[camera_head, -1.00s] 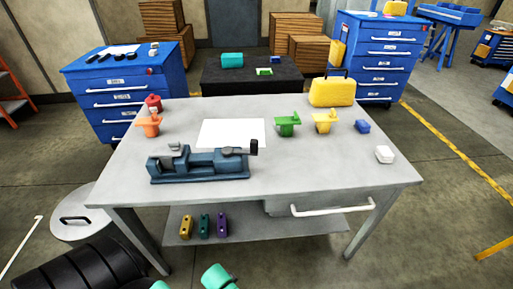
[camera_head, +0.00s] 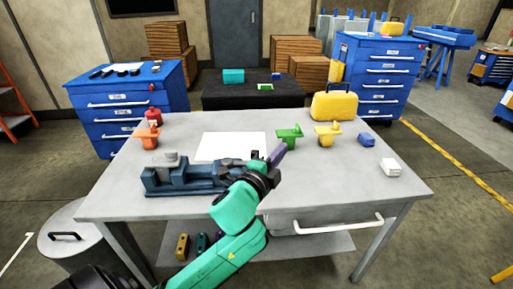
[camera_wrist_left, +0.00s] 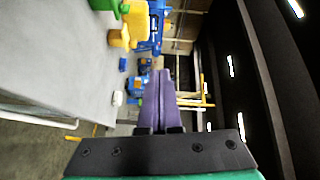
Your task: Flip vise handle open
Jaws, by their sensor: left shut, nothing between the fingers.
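The blue-grey vise (camera_head: 185,178) lies along the front left of the grey table. A lighter grey block sits on its left end. Its right end, where the dark handle is, is mostly hidden behind my left wrist, so I cannot tell the handle's position. My left gripper (camera_head: 277,153) has purple fingers and is shut and empty. It is in front of and to the right of the vise, fingers pointing up and right. In the left wrist view its shut fingers (camera_wrist_left: 158,98) point away from the vise, which is not seen there. My right gripper is not in view.
A white sheet (camera_head: 231,146) lies behind the vise. Orange (camera_head: 147,137), green (camera_head: 289,136) and yellow (camera_head: 326,135) parts stand along the back. A yellow case (camera_head: 334,106), a blue block (camera_head: 367,139) and a white block (camera_head: 390,167) are at the right.

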